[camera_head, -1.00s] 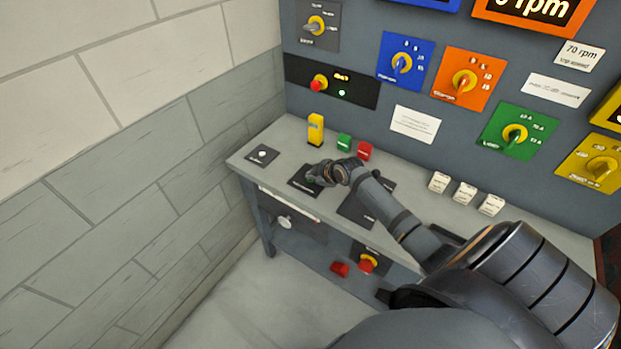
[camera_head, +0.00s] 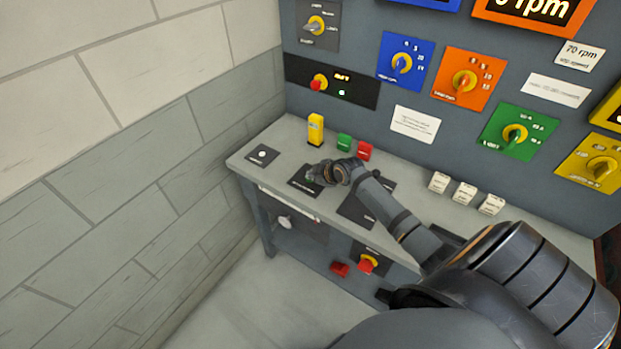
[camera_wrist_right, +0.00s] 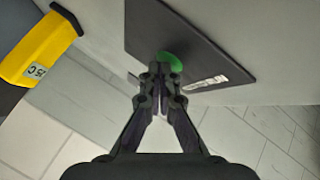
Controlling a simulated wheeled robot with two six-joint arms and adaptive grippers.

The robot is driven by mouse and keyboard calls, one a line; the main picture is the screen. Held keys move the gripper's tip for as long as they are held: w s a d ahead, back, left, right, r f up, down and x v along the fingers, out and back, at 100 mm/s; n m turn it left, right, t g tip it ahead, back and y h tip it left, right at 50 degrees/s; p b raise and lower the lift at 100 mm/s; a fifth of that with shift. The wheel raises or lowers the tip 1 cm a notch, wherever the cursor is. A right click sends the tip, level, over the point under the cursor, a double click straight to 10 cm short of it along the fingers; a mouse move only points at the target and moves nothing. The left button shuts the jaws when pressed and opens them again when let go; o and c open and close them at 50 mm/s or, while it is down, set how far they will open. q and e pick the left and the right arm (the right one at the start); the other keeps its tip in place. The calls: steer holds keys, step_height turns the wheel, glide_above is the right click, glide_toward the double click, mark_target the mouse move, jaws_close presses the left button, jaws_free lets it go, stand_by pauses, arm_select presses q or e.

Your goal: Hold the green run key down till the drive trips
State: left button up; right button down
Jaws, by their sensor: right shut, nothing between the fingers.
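The green run key (camera_wrist_right: 172,60) is a round green button on a dark plate (camera_wrist_right: 205,50) on the desk top. My right gripper (camera_wrist_right: 160,72) is shut and empty, with its fingertips over the near side of the key. They look to be at or touching it; how far the key is pressed cannot be told. In the head view my right gripper (camera_head: 318,174) is over the same dark plate (camera_head: 299,187) and hides most of the key. The rpm display (camera_head: 535,8) is cut off at the top. My left gripper is out of view.
A yellow block (camera_head: 315,130), a green block (camera_head: 344,142) and a red block (camera_head: 363,150) stand behind the gripper. A white-button plate (camera_head: 262,155) is to its left. Several white blocks (camera_head: 465,193) stand at right. A red knob (camera_head: 368,263) is below the desk front.

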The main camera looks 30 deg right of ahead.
stand_by(0.7)
steer(key=shift+r+p, duration=0.85)
steer(key=shift+r, duration=0.05)
step_height(320, 180, up, 5)
steer(key=p, duration=0.4)
steer(key=shift+r+p, duration=0.1)
steer(key=shift+p, duration=0.25)
stand_by(0.8)
